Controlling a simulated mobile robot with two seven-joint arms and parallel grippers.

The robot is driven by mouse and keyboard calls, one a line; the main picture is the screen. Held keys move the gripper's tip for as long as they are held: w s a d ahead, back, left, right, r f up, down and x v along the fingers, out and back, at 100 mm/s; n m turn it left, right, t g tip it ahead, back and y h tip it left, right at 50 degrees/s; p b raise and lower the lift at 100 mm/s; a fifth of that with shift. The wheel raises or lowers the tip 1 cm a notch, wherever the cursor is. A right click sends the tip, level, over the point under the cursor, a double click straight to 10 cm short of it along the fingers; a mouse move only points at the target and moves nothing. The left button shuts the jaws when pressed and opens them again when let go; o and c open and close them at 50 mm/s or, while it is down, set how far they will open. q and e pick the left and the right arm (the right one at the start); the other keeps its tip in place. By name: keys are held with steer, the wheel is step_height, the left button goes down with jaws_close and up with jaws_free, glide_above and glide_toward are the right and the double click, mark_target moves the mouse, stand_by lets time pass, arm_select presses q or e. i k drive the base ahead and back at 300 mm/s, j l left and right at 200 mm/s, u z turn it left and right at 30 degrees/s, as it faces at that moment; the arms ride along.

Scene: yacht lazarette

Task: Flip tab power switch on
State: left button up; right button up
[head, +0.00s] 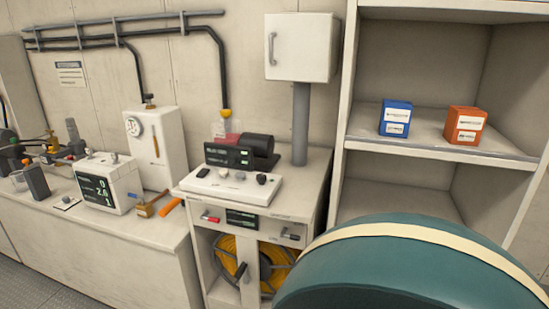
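I cannot tell for certain which part is the tab power switch. A white console cabinet (290,228) stands mid-view. Its front has a small red lever-like part (209,217) at the left, a dark display (241,219) in the middle and a dark grey part (290,236) at the right. A white control panel (232,187) on top carries several small knobs, including a black one (262,179). A black display with green text (228,156) stands behind it. No label is readable as tab power. Neither of my grippers is in view.
A large teal rounded body with a cream band (400,270) fills the lower right foreground. Yellow coiled hose (228,252) sits in the cabinet's lower bay. A shelf (430,140) holds blue (396,118) and orange (464,125) boxes. The left counter (110,222) carries several instruments.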

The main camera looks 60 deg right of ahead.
mark_target(201, 173)
steer(key=z, duration=1.7)
